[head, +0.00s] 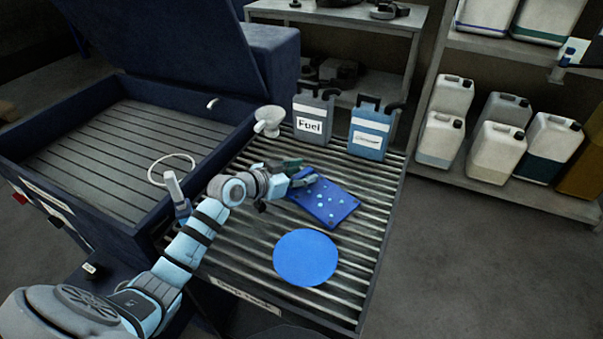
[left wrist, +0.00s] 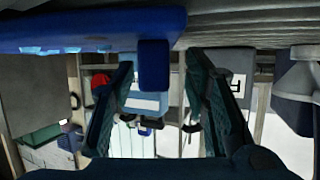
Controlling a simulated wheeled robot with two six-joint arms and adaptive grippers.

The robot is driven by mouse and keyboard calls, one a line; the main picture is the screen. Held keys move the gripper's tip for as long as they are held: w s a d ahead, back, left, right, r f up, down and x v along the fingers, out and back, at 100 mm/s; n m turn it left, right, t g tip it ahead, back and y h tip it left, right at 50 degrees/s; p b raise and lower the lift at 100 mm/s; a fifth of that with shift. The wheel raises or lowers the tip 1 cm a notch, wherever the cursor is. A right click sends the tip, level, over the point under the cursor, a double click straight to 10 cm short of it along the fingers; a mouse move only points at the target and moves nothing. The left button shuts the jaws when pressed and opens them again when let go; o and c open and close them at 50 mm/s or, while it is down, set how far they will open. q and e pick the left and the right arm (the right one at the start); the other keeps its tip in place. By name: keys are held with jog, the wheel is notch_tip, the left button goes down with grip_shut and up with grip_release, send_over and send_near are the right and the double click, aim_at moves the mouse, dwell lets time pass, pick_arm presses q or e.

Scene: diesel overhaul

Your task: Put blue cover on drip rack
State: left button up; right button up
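The blue cover, a rectangular plate with several pale round spots (head: 328,201), lies on or just above the slatted drip rack (head: 240,258). I cannot tell if it touches the slats. My left gripper (head: 300,177) is at its far left edge. In the left wrist view the cover (left wrist: 90,28) spans the top, with a short blue tab (left wrist: 153,66) sticking out between my two dark fingers (left wrist: 162,85). The fingers stand apart, with a gap visible on both sides of the tab.
A flat blue disc (head: 305,257) lies on the rack's near part. A grey fuel can (head: 312,112), a blue can (head: 370,131) and a white funnel (head: 268,120) stand at its back. A dark blue lidded basin (head: 130,205) adjoins it left. Shelves with jugs (head: 495,150) stand right.

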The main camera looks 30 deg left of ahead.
pick_arm(q)
jog(key=p+v, duration=0.5)
jog(key=v, duration=0.6)
jog(key=shift+s+a+r+p, duration=0.1)
jog(key=shift+s+r+p, duration=0.05)
jog(key=shift+r+p, duration=0.15)
jog(key=shift+s+a, duration=0.1)
jog(key=shift+s, duration=0.3)
jog(key=shift+w+f, duration=0.1)
